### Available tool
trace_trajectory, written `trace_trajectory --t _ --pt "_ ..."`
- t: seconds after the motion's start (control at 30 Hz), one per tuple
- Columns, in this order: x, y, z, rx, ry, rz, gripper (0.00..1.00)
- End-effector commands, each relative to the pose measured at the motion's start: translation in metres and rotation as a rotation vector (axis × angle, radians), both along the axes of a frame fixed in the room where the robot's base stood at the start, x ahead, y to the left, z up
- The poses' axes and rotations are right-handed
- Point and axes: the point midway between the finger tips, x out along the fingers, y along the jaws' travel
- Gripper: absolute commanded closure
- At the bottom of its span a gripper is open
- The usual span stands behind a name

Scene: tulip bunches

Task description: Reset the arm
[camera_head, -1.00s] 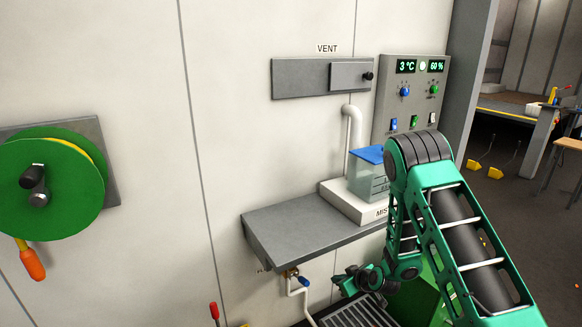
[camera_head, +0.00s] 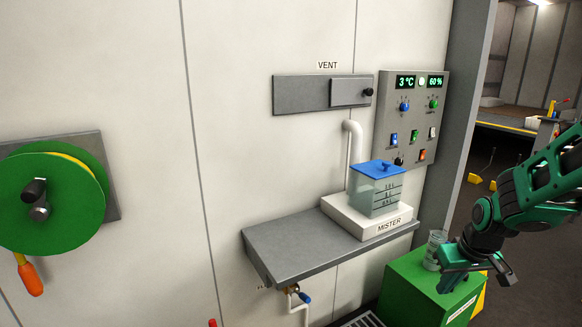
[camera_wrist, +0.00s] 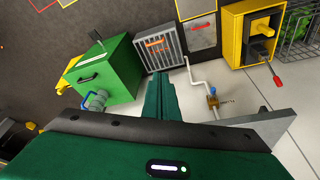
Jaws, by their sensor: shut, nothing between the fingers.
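My green arm comes in from the right edge of the head view. My gripper (camera_head: 478,280) is in front of the green box at the lower right. In the wrist view my gripper (camera_wrist: 160,98) shows its two green fingers pressed together, with nothing between them. It points toward the floor grate and the wall pipe, apart from both.
A grey shelf (camera_head: 290,240) holds the mister (camera_head: 380,195) with its blue lid. The green box (camera_head: 405,290) carries a clear jug (camera_head: 433,250) near my gripper. A control panel (camera_head: 385,120) and a green reel (camera_head: 60,210) are on the wall. A yellow box (camera_wrist: 240,35) stands beyond.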

Motion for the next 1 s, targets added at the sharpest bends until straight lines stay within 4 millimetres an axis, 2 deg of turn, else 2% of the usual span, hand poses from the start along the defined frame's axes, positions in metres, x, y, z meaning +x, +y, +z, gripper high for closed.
trace_trajectory --t 0.03,0.1,0.3,0.5,0.6,0.77,1.0 --pt "-0.019 -0.008 0.012 0.001 0.016 -0.045 1.0" --pt "-0.047 -0.016 0.025 0.004 0.051 -0.106 1.0" --pt "-0.129 -0.031 0.055 0.024 0.149 -0.292 1.0" --pt "-0.207 -0.032 0.074 0.058 0.237 -0.468 1.0" --pt "-0.232 -0.03 0.079 0.072 0.267 -0.53 1.0" --pt "-0.254 -0.027 0.082 0.086 0.296 -0.581 1.0" --pt "-0.256 -0.027 0.082 0.087 0.3 -0.588 1.0"
